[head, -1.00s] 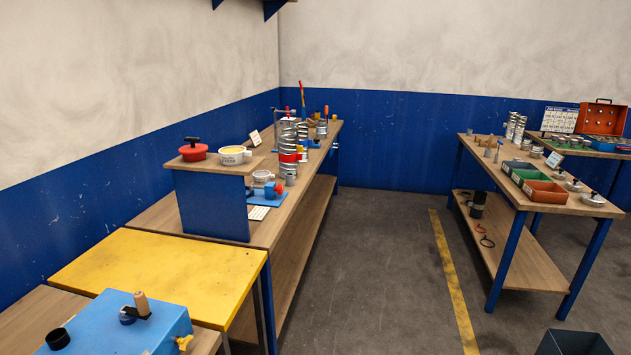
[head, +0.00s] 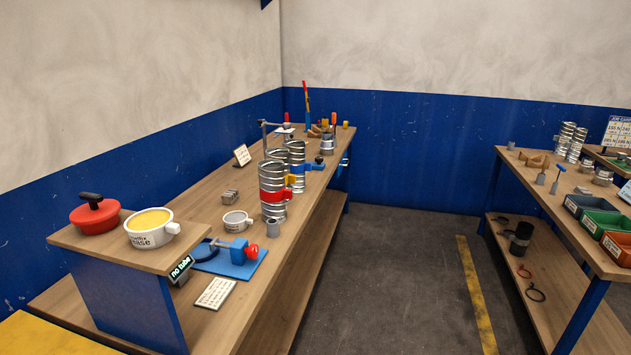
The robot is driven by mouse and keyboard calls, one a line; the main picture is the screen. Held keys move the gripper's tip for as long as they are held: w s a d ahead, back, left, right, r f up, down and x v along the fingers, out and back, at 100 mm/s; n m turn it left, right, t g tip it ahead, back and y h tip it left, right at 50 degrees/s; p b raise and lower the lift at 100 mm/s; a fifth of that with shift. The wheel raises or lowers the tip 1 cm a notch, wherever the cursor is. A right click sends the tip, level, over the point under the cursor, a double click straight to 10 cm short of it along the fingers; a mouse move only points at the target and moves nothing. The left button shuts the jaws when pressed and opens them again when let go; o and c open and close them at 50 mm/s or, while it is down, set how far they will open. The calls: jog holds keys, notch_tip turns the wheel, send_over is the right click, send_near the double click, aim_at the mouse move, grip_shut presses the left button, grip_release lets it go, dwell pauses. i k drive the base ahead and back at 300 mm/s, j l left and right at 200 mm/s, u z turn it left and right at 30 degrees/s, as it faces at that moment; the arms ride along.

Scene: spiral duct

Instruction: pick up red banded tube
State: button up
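The red banded tube (head: 272,196) stands upright on the left workbench, near its right edge. It is a silver spiral duct with a red band around its middle. Another spiral tube (head: 294,160) stands just behind it, partly hidden, with a yellow and a blue piece showing beside it. My gripper is not in view.
The left workbench (head: 236,298) also carries a blue clamp fixture (head: 240,255) with a red knob, a small cup (head: 237,222) and a raised shelf with a red-lidded pot (head: 95,215) and a white tub (head: 152,229). A right bench (head: 551,205) holds bins. The floor (head: 395,210) between is clear.

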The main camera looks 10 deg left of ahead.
aim_at(273, 193)
jog(key=i+l+u, duration=0.1)
jog(key=i+u, duration=0.3)
jog(key=i+l+u, duration=0.2)
jog(key=i+u, duration=0.2)
jog(key=i+l+u, duration=0.75)
